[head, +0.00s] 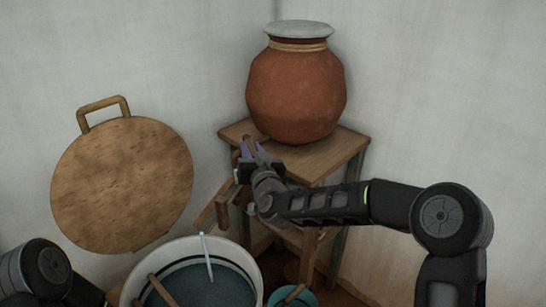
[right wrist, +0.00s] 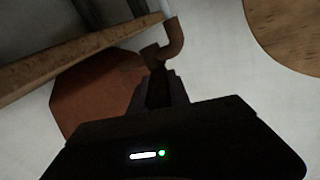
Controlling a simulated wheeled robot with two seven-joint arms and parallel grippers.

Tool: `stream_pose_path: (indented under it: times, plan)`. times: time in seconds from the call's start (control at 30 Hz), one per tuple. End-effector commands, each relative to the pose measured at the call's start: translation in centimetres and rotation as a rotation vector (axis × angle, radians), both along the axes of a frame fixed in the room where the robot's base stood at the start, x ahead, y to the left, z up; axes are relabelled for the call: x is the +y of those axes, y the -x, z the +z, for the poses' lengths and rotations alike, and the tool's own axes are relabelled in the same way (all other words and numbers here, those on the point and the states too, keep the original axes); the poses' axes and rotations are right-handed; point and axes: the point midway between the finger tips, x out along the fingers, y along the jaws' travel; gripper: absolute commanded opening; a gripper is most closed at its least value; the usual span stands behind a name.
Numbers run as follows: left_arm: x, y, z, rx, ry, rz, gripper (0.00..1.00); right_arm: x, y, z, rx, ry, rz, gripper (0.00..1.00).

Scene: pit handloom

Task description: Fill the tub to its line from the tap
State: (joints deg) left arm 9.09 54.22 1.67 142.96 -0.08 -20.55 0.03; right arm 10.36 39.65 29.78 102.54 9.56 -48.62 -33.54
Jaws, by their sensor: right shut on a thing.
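A terracotta pot (head: 297,90) with a pale lid stands on a wooden stand. A brown tap (right wrist: 174,38) shows in the right wrist view just past my fingers; in the head view it is mostly hidden by my gripper. My right gripper (head: 250,152) is at the pot's lower left, shut on the tap; its fingers show in the right wrist view (right wrist: 160,90). The white-rimmed tub (head: 247,262) is at the bottom of the head view, holding dark blue-green liquid. A dark line runs round its inner wall. My left gripper is out of view.
A pale thin rod (head: 207,258) and a brown stick (head: 161,290) rest in the tub. A small teal vessel (head: 303,297) is right of it. A round wooden board (head: 122,185) leans on the wall. The wooden stand (head: 345,147) is close beside my right forearm.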

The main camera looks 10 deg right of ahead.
Motion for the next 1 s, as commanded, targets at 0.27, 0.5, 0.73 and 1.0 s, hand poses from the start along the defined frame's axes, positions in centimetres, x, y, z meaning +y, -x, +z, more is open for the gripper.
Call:
stream_pose_path:
  times: [0.27,0.5,0.73,1.0]
  plan:
    - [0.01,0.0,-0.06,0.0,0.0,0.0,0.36,1.14,0.02,0.06,0.001,-0.001,-0.155,0.0]
    - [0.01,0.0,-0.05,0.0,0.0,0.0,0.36,1.24,-0.04,0.04,0.001,-0.002,-0.216,0.0]
    - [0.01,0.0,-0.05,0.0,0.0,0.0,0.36,1.2,-0.05,0.05,0.0,-0.003,-0.223,0.0]
    - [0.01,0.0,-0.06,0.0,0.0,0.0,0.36,1.21,-0.05,0.05,0.0,-0.004,-0.222,0.32]
